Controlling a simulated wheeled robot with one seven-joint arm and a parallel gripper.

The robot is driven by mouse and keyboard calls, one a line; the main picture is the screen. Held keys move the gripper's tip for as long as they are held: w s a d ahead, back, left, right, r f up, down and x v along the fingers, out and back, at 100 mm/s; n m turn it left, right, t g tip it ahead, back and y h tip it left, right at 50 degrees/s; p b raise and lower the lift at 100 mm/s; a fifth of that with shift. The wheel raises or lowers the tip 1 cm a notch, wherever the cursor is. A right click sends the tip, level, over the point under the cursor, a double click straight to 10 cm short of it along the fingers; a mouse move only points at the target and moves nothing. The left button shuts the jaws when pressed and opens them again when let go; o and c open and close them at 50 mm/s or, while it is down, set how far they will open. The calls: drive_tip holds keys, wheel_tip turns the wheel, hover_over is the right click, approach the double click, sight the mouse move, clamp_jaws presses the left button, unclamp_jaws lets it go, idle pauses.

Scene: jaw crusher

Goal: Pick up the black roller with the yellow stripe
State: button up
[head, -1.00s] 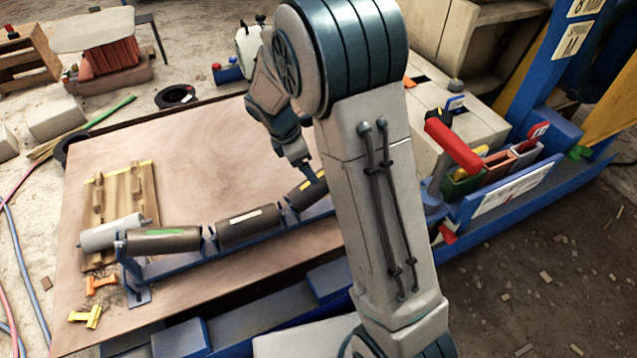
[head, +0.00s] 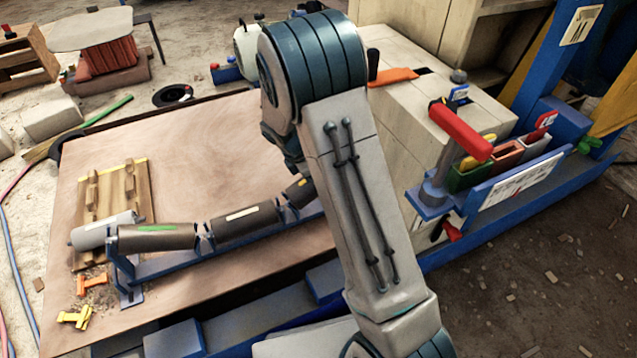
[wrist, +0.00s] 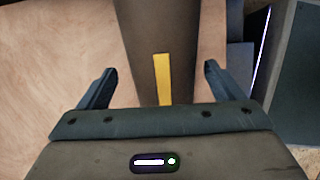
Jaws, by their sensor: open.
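The black roller with the yellow stripe (wrist: 160,35) shows in the wrist view, running away from the gripper, its stripe between the fingers. My gripper (wrist: 155,80) is open, with one finger on each side of the roller and a visible gap on both sides. In the head view only a small end of this roller (head: 296,191) shows; my arm hides the rest and the gripper. It lies at the right end of a blue frame (head: 175,262), in line with a white-striped roller (head: 243,222) and a green-striped roller (head: 158,237).
A grey roller (head: 105,230) lies by a wooden rack (head: 135,185) on the left of the board (head: 210,140). Orange and yellow clips (head: 76,318) lie in front. A red-handled tool (head: 460,130) stands on the right beside coloured bins (head: 470,175). The board's middle is clear.

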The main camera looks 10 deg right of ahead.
drive_tip(key=b+x, duration=0.2)
drive_tip(key=x, duration=0.2)
drive_tip(key=shift+s+f, duration=0.15)
drive_tip(key=shift+f, duration=0.1)
drive_tip(key=shift+r, duration=0.1)
drive_tip(key=c, duration=1.7)
drive_tip(key=shift+r, duration=0.15)
